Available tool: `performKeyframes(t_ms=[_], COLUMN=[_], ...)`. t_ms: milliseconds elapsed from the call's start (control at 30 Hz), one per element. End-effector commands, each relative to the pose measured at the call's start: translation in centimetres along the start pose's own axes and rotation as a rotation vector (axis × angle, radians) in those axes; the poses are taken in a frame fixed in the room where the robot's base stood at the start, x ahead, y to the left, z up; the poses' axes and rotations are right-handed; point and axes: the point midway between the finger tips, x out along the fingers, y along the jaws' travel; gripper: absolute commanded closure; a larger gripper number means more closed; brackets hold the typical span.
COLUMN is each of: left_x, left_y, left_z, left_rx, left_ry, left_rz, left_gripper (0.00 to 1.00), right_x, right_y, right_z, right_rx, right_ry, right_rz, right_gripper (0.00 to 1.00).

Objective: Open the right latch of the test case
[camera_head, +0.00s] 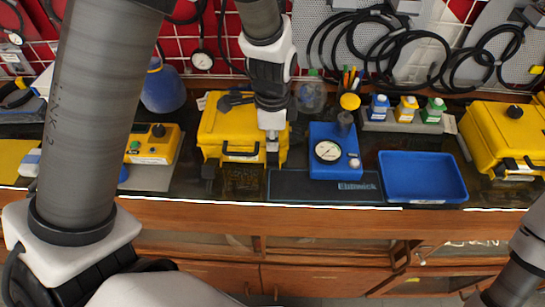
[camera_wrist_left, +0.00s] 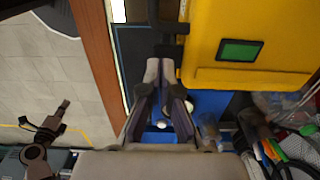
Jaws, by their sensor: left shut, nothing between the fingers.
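The yellow test case (camera_head: 225,122) stands on the bench, with a black handle on its front. In the left wrist view the case (camera_wrist_left: 250,40) fills the upper right and carries a green label. My left gripper (camera_head: 272,152) is shut and empty, pointing down at the case's front right corner. In the left wrist view my left gripper (camera_wrist_left: 160,68) has its fingertips close to a black latch part (camera_wrist_left: 168,28) beside the case. Whether they touch it I cannot tell. The gripper hides much of the right latch in the head view. A black part (camera_head: 209,170) hangs at the case's front left.
A blue gauge box (camera_head: 322,168) stands close right of the case, then a blue tray (camera_head: 420,178) and another yellow case (camera_head: 490,125). A yellow meter (camera_head: 150,143) stands left. My right arm (camera_head: 520,260) is low at the right; its end (camera_wrist_left: 60,108) shows small over the floor.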

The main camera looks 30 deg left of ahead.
Motion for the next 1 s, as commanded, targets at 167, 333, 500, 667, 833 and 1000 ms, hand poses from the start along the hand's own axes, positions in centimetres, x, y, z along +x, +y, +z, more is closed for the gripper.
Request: performKeyframes(t_ms=[167, 333, 500, 667, 833, 1000], left_x=[0.0, 0.0, 0.0, 0.4, 0.8, 1.2], left_y=[0.0, 0.0, 0.0, 0.0, 0.0, 0.0], left_z=[0.0, 0.0, 0.0, 0.0, 0.0, 0.0], left_rx=[0.000, 0.000, 0.000, 0.000, 0.000, 0.000], left_ry=[0.000, 0.000, 0.000, 0.000, 0.000, 0.000], left_rz=[0.000, 0.000, 0.000, 0.000, 0.000, 0.000], left_gripper=[1.00, 1.00, 1.00, 1.00, 1.00, 1.00], right_x=[0.0, 0.0, 0.0, 0.3, 0.5, 0.8], right_y=[0.0, 0.0, 0.0, 0.0, 0.0, 0.0], right_z=[0.0, 0.0, 0.0, 0.0, 0.0, 0.0], right_rx=[0.000, 0.000, 0.000, 0.000, 0.000, 0.000], right_ry=[0.000, 0.000, 0.000, 0.000, 0.000, 0.000], right_rz=[0.000, 0.000, 0.000, 0.000, 0.000, 0.000], right_gripper=[1.00, 1.00, 1.00, 1.00, 1.00, 1.00])
